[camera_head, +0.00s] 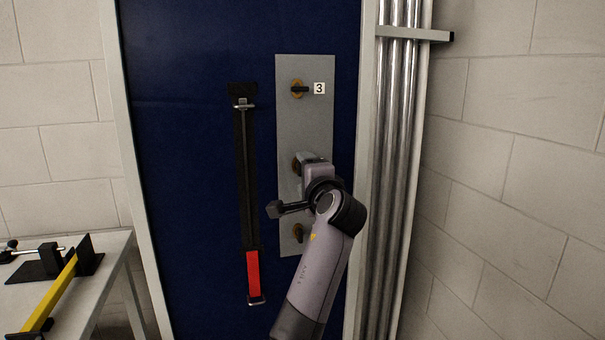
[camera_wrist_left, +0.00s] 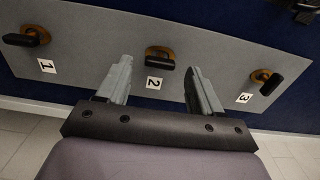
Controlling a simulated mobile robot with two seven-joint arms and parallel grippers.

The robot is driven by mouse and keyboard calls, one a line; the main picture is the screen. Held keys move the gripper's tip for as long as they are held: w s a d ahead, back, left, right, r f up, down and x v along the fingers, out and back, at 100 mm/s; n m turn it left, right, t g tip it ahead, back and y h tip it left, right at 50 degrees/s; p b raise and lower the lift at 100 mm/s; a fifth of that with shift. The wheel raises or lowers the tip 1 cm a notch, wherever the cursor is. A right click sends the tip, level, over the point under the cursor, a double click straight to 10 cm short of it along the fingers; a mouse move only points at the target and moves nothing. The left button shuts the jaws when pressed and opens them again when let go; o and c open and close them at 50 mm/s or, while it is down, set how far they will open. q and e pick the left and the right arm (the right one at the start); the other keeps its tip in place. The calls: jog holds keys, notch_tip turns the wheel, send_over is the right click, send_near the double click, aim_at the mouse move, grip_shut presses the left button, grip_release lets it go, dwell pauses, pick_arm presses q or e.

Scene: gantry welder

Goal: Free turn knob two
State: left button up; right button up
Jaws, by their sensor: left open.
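Knob two (camera_wrist_left: 160,62) is a black handle on an orange-brown round base, in the middle of a grey panel (camera_wrist_left: 95,60). Its label "2" (camera_wrist_left: 154,83) shows just below it in the left wrist view. My left gripper (camera_wrist_left: 158,68) is open, one finger on each side of knob two in that view. The knob appears beyond or level with the fingertips; I cannot tell whether they touch. In the head view my left gripper (camera_head: 312,163) is at the middle of the panel (camera_head: 305,70) and hides most of knob two. My right gripper is not in view.
Knob three (camera_head: 299,89) is above and knob one (camera_head: 299,232) below on the panel. A black strap with a red end (camera_head: 253,272) hangs to the left. Metal pipes (camera_head: 395,150) run along the right. A table (camera_head: 100,268) with tools stands at lower left.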

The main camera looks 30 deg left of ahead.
pick_arm(q)
jog(key=shift+b+v, duration=0.3)
jog(key=shift+v, duration=2.05)
jog(key=shift+f, duration=0.1)
